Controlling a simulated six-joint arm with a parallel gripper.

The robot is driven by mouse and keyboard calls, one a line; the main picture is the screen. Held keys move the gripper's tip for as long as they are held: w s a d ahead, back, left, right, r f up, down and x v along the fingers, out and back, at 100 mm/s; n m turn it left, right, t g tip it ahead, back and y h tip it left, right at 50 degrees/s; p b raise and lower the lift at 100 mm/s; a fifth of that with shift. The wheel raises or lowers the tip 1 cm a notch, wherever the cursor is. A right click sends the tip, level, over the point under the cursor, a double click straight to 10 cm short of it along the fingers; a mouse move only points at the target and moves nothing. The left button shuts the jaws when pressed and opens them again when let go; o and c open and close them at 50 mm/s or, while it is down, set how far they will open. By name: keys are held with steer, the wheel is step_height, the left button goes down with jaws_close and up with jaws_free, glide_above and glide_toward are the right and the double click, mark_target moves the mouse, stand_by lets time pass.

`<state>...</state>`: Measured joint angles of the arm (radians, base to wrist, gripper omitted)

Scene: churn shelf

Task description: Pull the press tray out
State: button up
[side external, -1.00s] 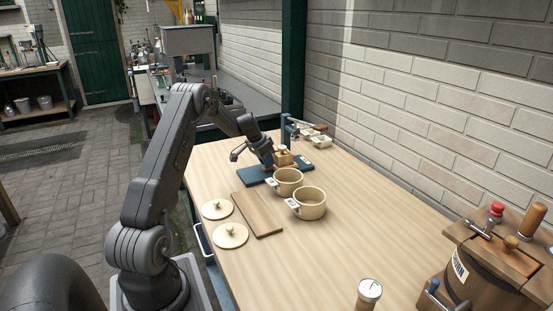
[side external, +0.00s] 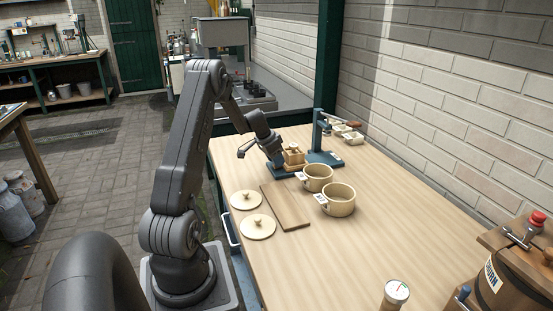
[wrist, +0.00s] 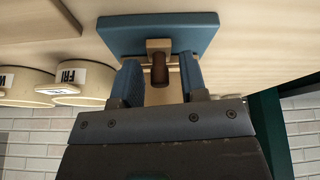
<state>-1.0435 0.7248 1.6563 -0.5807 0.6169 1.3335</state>
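The blue press tray (side external: 283,172) lies on the wooden table and sticks out to the left of the blue press stand (side external: 324,157). My gripper (side external: 277,158) reaches down at the tray's left end. In the wrist view the blue plate (wrist: 195,33) is at the top. A wooden handle piece with a dark peg (wrist: 159,70) sits between the two blue fingers of my gripper (wrist: 160,72).
Two cream pots (side external: 318,178) (side external: 338,200) with labels stand close right of the tray. The brick wall borders the table.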

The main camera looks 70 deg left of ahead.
steer(key=shift+o, duration=0.2)
steer(key=shift+w, duration=0.1)
steer(key=shift+r, duration=0.25)
steer(key=v, duration=0.7)
steer(key=w+d+r, duration=0.1)
steer(key=d+r, duration=0.3)
steer(key=d, duration=0.5)
steer(key=w+d+r+m, duration=0.1)
steer(key=d+r, duration=0.3)
steer(key=d, duration=0.6)
steer(key=w+d+r, duration=0.1)
steer(key=d+r, duration=0.4)
steer(key=d, duration=0.4)
steer(key=s+d+t, duration=0.1)
steer(key=s+d, duration=1.4)
steer(key=d, duration=0.2)
steer(key=shift+d+r+m, duration=0.2)
steer(key=shift+d+m, duration=0.2)
